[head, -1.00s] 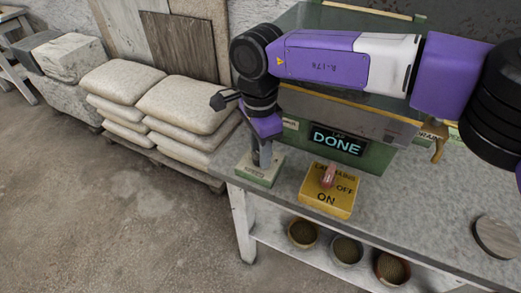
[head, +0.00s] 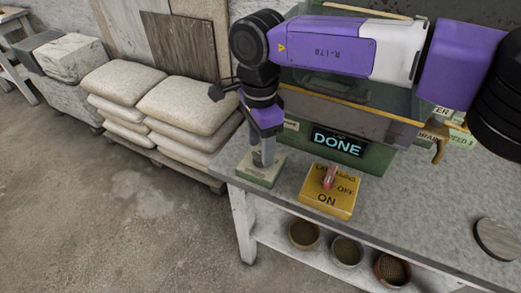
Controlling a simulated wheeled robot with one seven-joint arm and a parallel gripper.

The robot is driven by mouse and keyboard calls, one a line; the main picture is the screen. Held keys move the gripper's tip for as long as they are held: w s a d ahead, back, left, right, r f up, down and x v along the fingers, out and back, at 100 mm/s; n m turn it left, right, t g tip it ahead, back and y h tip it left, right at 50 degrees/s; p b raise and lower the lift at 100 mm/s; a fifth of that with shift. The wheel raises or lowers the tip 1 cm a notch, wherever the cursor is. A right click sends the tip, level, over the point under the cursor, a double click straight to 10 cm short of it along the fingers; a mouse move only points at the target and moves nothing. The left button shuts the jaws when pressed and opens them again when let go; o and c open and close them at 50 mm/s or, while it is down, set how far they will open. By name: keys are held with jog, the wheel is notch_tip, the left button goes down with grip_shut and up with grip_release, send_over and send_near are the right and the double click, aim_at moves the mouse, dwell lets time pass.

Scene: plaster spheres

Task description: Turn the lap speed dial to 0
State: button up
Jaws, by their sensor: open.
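A small pale green box (head: 254,177) stands at the left end of the bench, with a label on its front too small to read surely. My gripper (head: 263,158) points down right over this box, with its fingers at the top of it. The gripper is open. The dial itself and its pointer are hidden by the fingers, so I cannot tell its setting or whether the fingers touch it.
A yellow switch box (head: 327,199) marked ON and OFF, with a red lever (head: 329,176), stands just right. Behind is a green machine (head: 365,157) with a display (head: 337,141) reading DONE. A round disc (head: 497,238) lies on the bench (head: 420,215) at right.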

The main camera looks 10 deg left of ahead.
aim_at(260, 154)
jog(key=shift+w+r, duration=0.1)
jog(key=shift+r, duration=2.7)
